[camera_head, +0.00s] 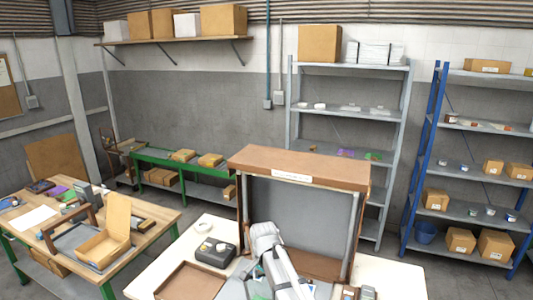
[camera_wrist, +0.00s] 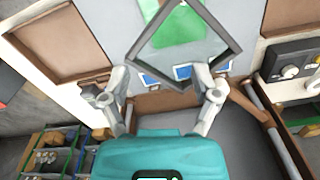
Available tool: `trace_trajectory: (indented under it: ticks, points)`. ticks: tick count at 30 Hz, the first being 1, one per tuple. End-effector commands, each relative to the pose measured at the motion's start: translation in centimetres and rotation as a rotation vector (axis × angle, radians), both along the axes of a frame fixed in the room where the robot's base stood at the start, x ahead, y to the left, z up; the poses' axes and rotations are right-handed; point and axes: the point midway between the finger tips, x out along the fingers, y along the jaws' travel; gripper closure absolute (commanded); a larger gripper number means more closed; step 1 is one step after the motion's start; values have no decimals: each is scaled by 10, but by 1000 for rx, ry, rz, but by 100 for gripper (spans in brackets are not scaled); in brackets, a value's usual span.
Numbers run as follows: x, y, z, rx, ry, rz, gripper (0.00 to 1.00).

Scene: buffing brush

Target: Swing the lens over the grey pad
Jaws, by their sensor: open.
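A dark square frame (camera_wrist: 232,33), which may be the lens, shows at the top of the wrist view, turned cornerwise. A green piece (camera_wrist: 182,28) shows through it, on a light grey surface (camera_wrist: 105,22). I cannot tell whether this surface is the grey pad. My gripper (camera_wrist: 160,76) is open, with its fingers apart on either side of the frame's near corner. I see nothing held, and cannot tell whether the fingers touch the frame. In the head view my arm hides most of this spot.
A booth with a brown top (camera_head: 300,165) stands at the back of the white table (camera_head: 398,280). A black box with a knob (camera_head: 214,253) and a brown tray (camera_head: 188,282) are to the left. A wooden bench (camera_head: 150,213) stands further left.

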Motion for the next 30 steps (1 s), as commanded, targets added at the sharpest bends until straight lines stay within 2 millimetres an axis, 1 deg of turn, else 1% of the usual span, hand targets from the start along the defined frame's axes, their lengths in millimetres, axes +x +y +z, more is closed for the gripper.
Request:
trace_trajectory:
  ticks: [1, 8, 11, 14, 18, 21, 24, 27, 30]
  points:
    - [-4, -6, -6, 0, 0, 11, 21]
    - [-22, -36, -25, 0, 0, 94, 21]
    - [-34, -55, -38, 0, 0, 147, 21]
    - [-50, -78, -55, -1, 1, 214, 21]
    - [-79, -114, -81, -1, 1, 330, 21]
    - [-99, -137, -98, 0, 1, 412, 21]
    - [-116, -155, -112, 0, 1, 486, 21]
    - [-129, -168, -121, 0, 1, 543, 21]
    - [-137, -176, -126, 0, 1, 582, 21]
